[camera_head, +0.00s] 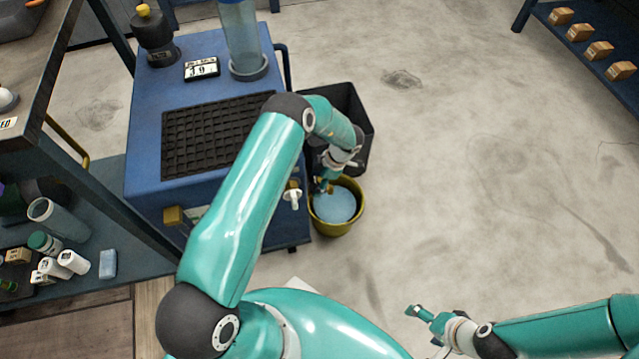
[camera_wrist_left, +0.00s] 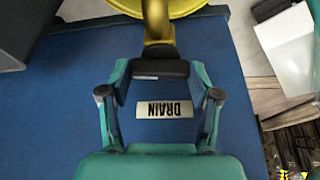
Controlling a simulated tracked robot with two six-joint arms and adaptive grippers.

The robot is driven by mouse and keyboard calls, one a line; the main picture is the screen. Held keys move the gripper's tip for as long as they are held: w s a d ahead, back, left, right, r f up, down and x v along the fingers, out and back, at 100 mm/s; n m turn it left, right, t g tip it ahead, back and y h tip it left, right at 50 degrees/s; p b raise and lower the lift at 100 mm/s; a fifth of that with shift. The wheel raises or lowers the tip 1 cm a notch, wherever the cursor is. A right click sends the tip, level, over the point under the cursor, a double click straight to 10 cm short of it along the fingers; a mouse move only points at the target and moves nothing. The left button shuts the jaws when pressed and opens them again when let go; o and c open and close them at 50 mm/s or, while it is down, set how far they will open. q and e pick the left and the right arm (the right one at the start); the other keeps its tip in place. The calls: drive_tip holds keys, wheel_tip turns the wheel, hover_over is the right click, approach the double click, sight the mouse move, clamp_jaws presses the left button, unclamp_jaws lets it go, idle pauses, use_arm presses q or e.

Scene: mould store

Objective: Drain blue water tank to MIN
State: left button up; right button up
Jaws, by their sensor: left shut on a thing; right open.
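The blue water tank (camera_head: 145,120) stands at the upper left with a black grid on top. A clear cylinder (camera_head: 241,35) rises from its back. A DRAIN label (camera_wrist_left: 165,110) shows upside down in the left wrist view. My left gripper (camera_head: 325,183) is at the tank's side, over a yellow bucket (camera_head: 345,229) holding light blue water (camera_head: 335,208). In the wrist view my left gripper (camera_wrist_left: 160,75) is shut on a black drain handle (camera_wrist_left: 160,68), by a brass pipe (camera_wrist_left: 158,30). My right gripper (camera_head: 418,314) is open and empty at lower right. No MIN mark is readable.
A small digital display (camera_head: 201,68) and a dark knobbed device (camera_head: 153,38) sit on the tank top. A black bin (camera_head: 357,110) stands behind the bucket. The floor (camera_head: 480,170) to the right is clear.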

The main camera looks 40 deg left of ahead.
use_arm(q)
drive_tip(key=shift+s+a+f+n+g, duration=0.15)
drive_tip(key=shift+n+g, duration=0.25)
drive_tip(key=shift+n, duration=0.5)
drive_tip(key=shift+h, duration=0.3)
drive_tip(key=o, duration=1.1)
drive_tip(key=shift+o, duration=0.2)
drive_tip(key=shift+r, duration=0.2)
drive_tip(key=shift+w+r, duration=0.2)
drive_tip(key=v, duration=1.1)
drive_tip(key=shift+s+r, duration=0.1)
